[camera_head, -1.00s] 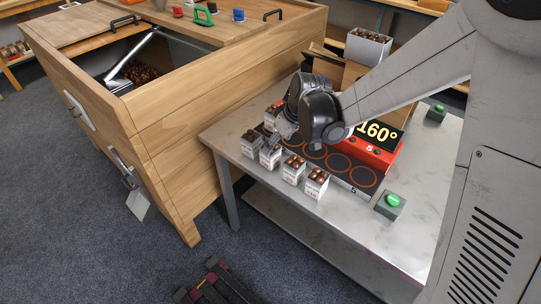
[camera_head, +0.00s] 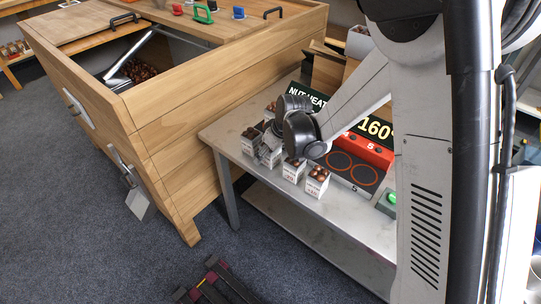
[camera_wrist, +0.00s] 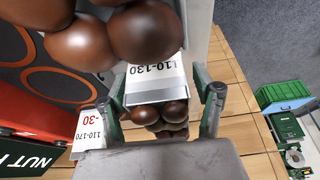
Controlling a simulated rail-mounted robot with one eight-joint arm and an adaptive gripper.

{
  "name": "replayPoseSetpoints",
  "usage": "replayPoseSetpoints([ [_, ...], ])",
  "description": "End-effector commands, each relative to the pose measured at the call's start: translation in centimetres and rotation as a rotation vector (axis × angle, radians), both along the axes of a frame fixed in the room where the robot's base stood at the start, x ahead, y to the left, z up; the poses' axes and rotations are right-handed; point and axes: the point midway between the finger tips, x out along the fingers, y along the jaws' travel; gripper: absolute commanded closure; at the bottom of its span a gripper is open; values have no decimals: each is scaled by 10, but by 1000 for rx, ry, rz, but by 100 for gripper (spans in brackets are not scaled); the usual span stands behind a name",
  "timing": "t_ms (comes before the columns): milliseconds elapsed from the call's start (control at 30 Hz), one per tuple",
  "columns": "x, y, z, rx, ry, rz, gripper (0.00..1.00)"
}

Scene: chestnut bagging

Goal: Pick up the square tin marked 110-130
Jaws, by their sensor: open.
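The white square tin marked 110-130 (camera_wrist: 158,76) is in the wrist view, with brown chestnuts at its open top. The two fingers of my gripper (camera_wrist: 163,105) are apart, one on each side of this tin; I cannot tell whether they touch it. In the head view, my gripper (camera_head: 267,155) is down at the row of tins near the table's left front edge, largely hiding one tin. The labels are too small to read there.
Neighbouring tins (camera_head: 317,185) stand close by on the metal table (camera_head: 222,134). The heater's red panel (camera_head: 367,150) is behind. Large chestnuts (camera_wrist: 144,32) fill the wrist view's top.

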Motion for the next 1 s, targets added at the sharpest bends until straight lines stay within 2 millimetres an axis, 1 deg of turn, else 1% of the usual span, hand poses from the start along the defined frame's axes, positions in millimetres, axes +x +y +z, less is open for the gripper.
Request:
replayPoseSetpoints([
  [200, 0, 0, 0, 0, 0, 0, 36],
  [500, 0, 0, 0, 0, 0, 0, 76],
  [600, 0, 0, 0, 0, 0, 0, 88],
  [867, 0, 0, 1, 0, 0, 0, 89],
  [1000, 0, 0, 8, 0, 0, 0, 89],
])
